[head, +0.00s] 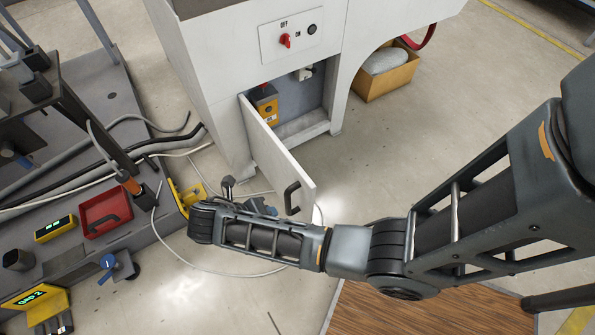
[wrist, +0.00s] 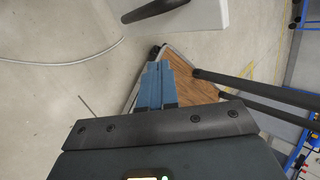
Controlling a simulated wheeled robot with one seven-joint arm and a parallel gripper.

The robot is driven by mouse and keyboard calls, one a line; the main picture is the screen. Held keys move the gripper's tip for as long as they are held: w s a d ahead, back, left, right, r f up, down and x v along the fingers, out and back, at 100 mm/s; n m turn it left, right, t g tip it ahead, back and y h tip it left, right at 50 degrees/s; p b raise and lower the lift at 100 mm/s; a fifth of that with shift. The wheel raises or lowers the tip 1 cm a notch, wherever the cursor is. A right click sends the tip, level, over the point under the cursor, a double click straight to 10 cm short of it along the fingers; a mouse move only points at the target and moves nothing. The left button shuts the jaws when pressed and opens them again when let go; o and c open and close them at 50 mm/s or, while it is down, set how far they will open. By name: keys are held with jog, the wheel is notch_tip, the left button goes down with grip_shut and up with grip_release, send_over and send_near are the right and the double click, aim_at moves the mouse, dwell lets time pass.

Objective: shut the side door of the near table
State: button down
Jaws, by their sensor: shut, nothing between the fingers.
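The near table's side door (head: 283,157) is a pale panel that stands open, swung out from the grey-white cabinet body (head: 213,70). A dark bar handle (head: 291,199) is on its free end. In the wrist view, the end of a pale panel, seemingly the door (wrist: 205,14), shows at the top with a dark handle (wrist: 152,10). My gripper (wrist: 158,66) has its blue fingers together and empty, below the panel in that picture and apart from it. In the head view my forearm mostly hides the gripper, just below the door's free end.
Inside the cabinet is a yellow box (head: 265,103). A cardboard box (head: 385,80) stands at its right. Cables, a red tray (head: 105,212) and a yellow device (head: 54,228) are at left. A wooden surface (head: 420,310) is at the bottom. Floor right of the door is clear.

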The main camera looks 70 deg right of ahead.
notch_tip(320, 180, up, 6)
jog(key=w+n+g+p, duration=0.1)
jog(key=w+p, duration=0.1)
jog(key=b, duration=0.2)
send_near(307, 187)
notch_tip(307, 187, down, 5)
jog(key=s+d, duration=0.1)
jog(key=d, duration=0.1)
jog(key=shift+s+d+n+h, duration=0.3)
jog(key=shift+s+d+h, duration=0.1)
jog(key=shift+d, duration=0.25)
jog(key=shift+s+r, duration=0.1)
